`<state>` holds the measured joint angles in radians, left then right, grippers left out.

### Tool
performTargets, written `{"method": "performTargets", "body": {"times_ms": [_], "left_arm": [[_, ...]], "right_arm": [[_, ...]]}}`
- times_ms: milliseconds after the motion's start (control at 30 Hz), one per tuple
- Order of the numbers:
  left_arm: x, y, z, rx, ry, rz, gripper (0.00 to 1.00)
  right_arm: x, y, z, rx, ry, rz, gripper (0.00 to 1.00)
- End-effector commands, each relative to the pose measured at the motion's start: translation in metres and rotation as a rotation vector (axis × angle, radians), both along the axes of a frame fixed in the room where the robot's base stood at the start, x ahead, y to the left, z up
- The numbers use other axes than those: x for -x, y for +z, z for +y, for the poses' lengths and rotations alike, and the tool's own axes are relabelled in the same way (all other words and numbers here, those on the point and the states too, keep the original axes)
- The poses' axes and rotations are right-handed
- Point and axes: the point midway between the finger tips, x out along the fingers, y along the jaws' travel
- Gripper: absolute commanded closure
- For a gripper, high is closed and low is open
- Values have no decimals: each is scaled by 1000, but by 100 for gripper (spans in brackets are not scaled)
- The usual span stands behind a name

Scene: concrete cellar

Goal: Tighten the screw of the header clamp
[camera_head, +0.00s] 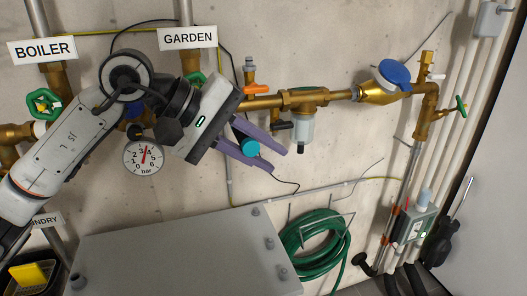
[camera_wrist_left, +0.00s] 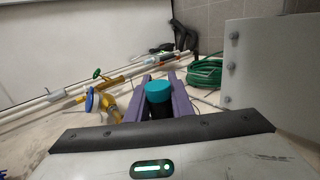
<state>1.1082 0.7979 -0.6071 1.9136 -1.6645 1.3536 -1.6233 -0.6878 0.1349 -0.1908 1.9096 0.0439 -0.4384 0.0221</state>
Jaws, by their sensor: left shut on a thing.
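My left gripper (camera_head: 266,158) reaches in from the left in front of the wall, with two purple fingers pointing right and down. It is shut on a dark, teal-topped cylindrical piece (camera_head: 250,147), possibly a tool handle. The left wrist view shows this piece (camera_wrist_left: 158,92) between the fingers (camera_wrist_left: 160,100). The brass header pipe (camera_head: 265,102) runs just above the fingers, apart from them in the picture. I cannot make out the clamp or its screw; the arm and gripper cover part of the pipework. My right gripper is not in view.
A pressure gauge (camera_head: 144,158) is beside my left arm. A grey box (camera_head: 180,255) stands below, with a coiled green hose (camera_head: 315,245) to its right. A blue-capped brass fitting (camera_head: 385,82) and vertical pipes are at right. The wall between header and hose is mostly bare.

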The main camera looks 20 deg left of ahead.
Motion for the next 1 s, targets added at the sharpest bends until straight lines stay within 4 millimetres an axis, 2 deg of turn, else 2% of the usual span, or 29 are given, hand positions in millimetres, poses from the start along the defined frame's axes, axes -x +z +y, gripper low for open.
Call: {"method": "performTargets", "body": {"times_ms": [1000], "left_arm": [[12,0,-8,-1,-2,-2,100]], "right_arm": [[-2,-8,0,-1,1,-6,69]]}}
